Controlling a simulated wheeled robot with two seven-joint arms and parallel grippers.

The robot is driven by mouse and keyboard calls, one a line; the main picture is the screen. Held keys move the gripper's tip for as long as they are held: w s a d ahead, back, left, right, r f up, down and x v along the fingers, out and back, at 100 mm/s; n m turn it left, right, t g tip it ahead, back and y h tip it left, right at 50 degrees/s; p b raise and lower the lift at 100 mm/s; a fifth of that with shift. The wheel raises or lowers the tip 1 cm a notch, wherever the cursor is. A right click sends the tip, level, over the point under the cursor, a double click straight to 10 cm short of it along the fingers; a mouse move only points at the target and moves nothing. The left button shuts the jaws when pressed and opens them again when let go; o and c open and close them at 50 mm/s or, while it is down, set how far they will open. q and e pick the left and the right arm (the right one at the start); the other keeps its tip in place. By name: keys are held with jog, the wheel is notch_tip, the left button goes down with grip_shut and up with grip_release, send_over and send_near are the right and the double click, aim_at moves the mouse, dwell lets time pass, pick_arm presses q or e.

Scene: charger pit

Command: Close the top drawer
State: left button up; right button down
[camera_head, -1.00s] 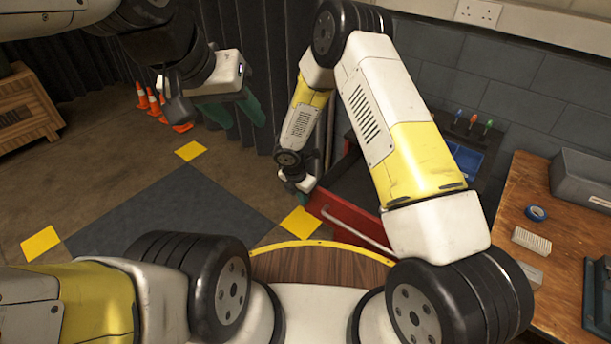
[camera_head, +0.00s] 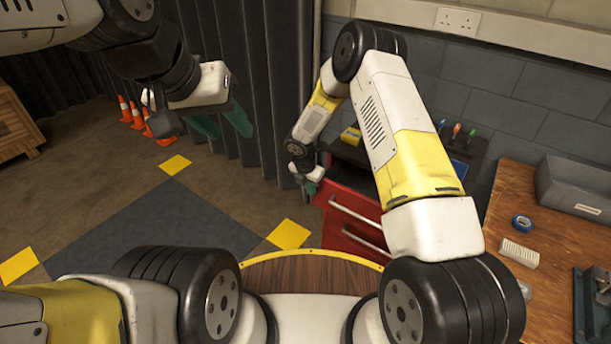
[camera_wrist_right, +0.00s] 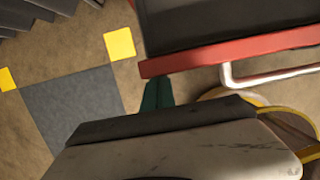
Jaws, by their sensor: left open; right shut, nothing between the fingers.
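The red top drawer (camera_head: 352,210) with its pale handle is at the centre right in the head view, largely behind my right arm. In the right wrist view its red front (camera_wrist_right: 235,52) crosses the upper right, with a dark surface behind it. I cannot tell whether it is fully flush with the cabinet. My right gripper (camera_head: 312,187) is shut and empty at the front's left end. Its green fingers (camera_wrist_right: 158,92) reach the front's lower edge in the wrist view; contact is unclear. My left gripper (camera_head: 222,122) is open and empty, high at the left, away from the drawer.
A second drawer handle (camera_head: 366,241) shows below. The cabinet top carries a yellow object (camera_head: 351,136) and several upright tools (camera_head: 457,130). A wooden bench (camera_head: 508,215) stands at the right. Orange cones (camera_head: 136,115) stand at the left by a dark curtain. The floor between is clear.

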jog(key=w+d, duration=0.1)
jog(key=w, duration=0.1)
jog(key=w+d, duration=0.2)
jog(key=w, duration=0.1)
jog(key=w+d, duration=0.2)
jog(key=w, duration=0.1)
jog(key=shift+d, duration=0.15)
jog(key=shift+s, duration=0.15)
